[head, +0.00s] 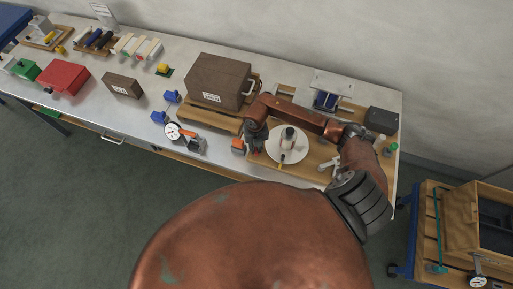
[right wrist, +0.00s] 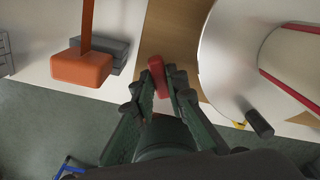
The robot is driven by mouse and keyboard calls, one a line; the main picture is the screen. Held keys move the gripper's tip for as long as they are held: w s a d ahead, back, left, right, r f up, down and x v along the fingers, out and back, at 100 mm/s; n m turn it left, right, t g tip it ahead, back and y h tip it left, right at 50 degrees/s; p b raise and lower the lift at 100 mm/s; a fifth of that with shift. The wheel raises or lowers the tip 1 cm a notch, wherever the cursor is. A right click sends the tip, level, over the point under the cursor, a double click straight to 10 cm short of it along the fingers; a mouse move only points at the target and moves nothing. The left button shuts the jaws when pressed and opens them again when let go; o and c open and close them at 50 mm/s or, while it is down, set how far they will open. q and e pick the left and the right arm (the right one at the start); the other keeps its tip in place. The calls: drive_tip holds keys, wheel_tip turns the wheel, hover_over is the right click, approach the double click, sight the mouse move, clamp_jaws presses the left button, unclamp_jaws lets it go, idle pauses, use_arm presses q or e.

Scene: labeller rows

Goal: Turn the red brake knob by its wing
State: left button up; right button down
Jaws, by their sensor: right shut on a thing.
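The red brake knob (right wrist: 156,72) shows in the right wrist view as a narrow red wing between my right gripper's fingertips. My right gripper (right wrist: 160,88) is shut on this wing, one finger on each side. The knob's lower part is hidden by the fingers. In the head view my right gripper (head: 257,150) points down at the left side of a white disc (head: 287,157), and the knob is too small and covered to make out clearly. My left gripper is not in view.
An orange block (right wrist: 82,68) stands left of the fingers. The white disc (right wrist: 222,60) with a roll (right wrist: 292,62) and a dark peg (right wrist: 259,123) is close on the right. A brown box (head: 219,82) stands behind on the bench.

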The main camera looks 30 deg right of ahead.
sight(256, 149)
drive_tip(key=shift+r+m+p, duration=0.1)
drive_tip(key=shift+m+p, duration=0.3)
drive_tip(key=shift+m, duration=0.1)
drive_tip(key=m+p, duration=0.2)
drive_tip(key=m, duration=0.2)
drive_tip(key=shift+w, duration=0.1)
drive_tip(key=c, duration=2.4)
unclamp_jaws()
drive_tip(key=o, duration=0.6)
drive_tip(key=shift+c, duration=0.2)
wheel_tip(256, 149, up, 12)
